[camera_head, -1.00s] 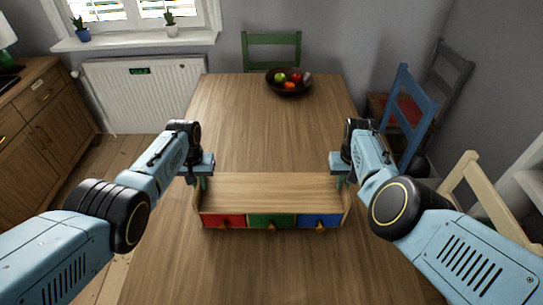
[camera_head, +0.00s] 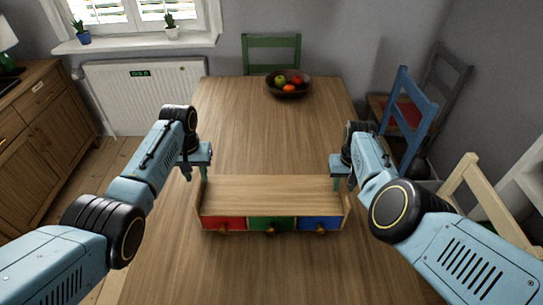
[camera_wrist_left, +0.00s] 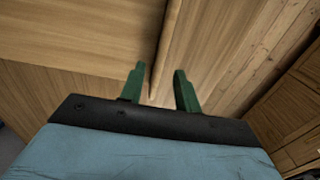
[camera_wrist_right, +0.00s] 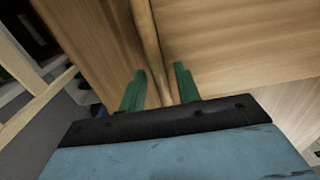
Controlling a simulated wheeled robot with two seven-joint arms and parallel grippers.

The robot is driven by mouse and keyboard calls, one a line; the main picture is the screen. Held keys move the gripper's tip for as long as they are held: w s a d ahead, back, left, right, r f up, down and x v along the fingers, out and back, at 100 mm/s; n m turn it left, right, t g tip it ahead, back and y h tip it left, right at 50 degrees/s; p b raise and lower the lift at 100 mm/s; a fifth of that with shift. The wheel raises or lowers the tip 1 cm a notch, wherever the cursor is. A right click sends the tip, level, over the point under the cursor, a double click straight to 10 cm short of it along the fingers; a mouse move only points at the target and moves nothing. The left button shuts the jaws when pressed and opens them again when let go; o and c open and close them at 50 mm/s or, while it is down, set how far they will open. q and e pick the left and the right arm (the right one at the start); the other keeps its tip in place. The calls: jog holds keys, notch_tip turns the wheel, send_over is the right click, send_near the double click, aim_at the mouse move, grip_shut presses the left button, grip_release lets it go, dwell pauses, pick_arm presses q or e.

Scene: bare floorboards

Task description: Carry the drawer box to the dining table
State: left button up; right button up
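The drawer box (camera_head: 265,187) is a light wooden box with a red, a green and a blue drawer front. It stands upright on the dining table (camera_head: 265,125), near its front part. My left gripper (camera_head: 196,174) is open above the box's left side panel. In the left wrist view that panel's edge (camera_wrist_left: 167,45) runs between the spread green fingers (camera_wrist_left: 158,88). My right gripper (camera_head: 343,182) is open at the right side panel. In the right wrist view the panel edge (camera_wrist_right: 150,50) lies between its fingers (camera_wrist_right: 160,85). I see no grip on either panel.
A dark fruit bowl (camera_head: 289,88) stands at the table's far end. A green chair (camera_head: 271,52) is behind it. A blue chair (camera_head: 411,112) and a pale chair (camera_head: 470,190) stand on the right. The table between box and bowl is clear.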

jog(key=shift+r, duration=0.1)
pick_arm(q)
notch_tip(320, 180, up, 7)
pick_arm(e)
notch_tip(320, 180, up, 12)
dwell(0.6)
pick_arm(q)
jog(key=shift+s+f, duration=0.1)
dwell(0.3)
